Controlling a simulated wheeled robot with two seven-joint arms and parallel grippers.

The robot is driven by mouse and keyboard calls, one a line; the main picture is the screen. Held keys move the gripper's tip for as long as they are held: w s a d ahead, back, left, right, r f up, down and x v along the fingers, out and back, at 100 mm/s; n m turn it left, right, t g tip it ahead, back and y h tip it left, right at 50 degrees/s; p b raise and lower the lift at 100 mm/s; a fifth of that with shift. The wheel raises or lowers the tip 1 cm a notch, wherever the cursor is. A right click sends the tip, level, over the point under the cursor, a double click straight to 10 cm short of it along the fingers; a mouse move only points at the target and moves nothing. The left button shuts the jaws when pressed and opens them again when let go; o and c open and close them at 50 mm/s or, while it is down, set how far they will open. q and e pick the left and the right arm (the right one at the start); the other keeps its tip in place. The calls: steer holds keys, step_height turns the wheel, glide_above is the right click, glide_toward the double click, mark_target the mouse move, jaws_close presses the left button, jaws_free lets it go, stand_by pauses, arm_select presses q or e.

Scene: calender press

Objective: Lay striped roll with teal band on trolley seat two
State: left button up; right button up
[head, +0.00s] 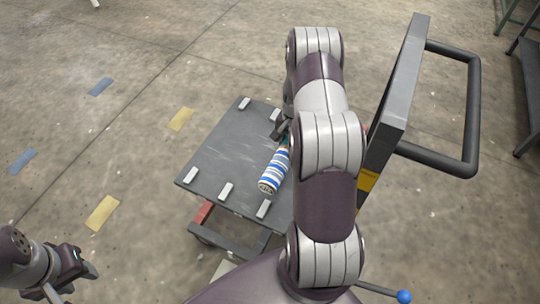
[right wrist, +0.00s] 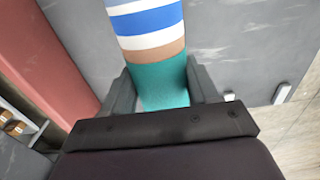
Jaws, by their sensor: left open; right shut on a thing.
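The striped roll (head: 273,172) is blue, white and tan, with a teal band (right wrist: 160,86) at one end. My right gripper (right wrist: 161,92) is shut on it at the teal band; in the head view my arm mostly hides this gripper. The roll is over the right part of the grey trolley deck (head: 222,150), its free end near a pale block (head: 263,208) at the near edge. I cannot tell whether it touches the deck. Pale blocks line the deck's far and near edges; no seat number is readable. My left gripper (head: 80,283) is open and empty, low at the left.
The trolley's upright panel (head: 392,90) and dark push handle (head: 472,110) stand to the right of the deck. Floor with yellow and blue patches lies open at the left. A dark rack (head: 528,85) stands at the far right.

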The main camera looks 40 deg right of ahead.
steer(key=w+a+f, duration=0.1)
steer(key=w, duration=0.1)
steer(key=w+a+f, duration=0.2)
steer(key=w+f, duration=0.1)
steer(key=shift+w+a+f, duration=0.1)
steer(key=shift+w+a, duration=0.25)
steer(key=shift+w+f+b, duration=0.1)
steer(key=shift+f+b, duration=0.3)
steer(key=shift+f, duration=1.55)
steer(key=shift+a+f, duration=0.1)
steer(key=shift+f, duration=0.05)
steer(key=o, duration=1.5)
step_height(320, 180, up, 12)
steer(key=p, duration=0.1)
steer(key=s+a+r+n, duration=0.4)
steer(key=a+r+n, duration=0.2)
steer(key=a+r, duration=0.5)
steer(key=s+a+r+n, duration=0.1)
steer(key=s+a+n, duration=0.1)
steer(key=s+a, duration=0.1)
steer(key=s+a+r+n+t, duration=0.1)
steer(key=s+a+n, duration=0.1)
steer(key=s, duration=0.3)
steer(key=s+a+r+n, duration=0.1)
steer(key=s+a+n, duration=0.2)
steer(key=s+a, duration=0.2)
steer(key=shift+s+r, duration=0.1)
steer(key=shift+r, duration=0.25)
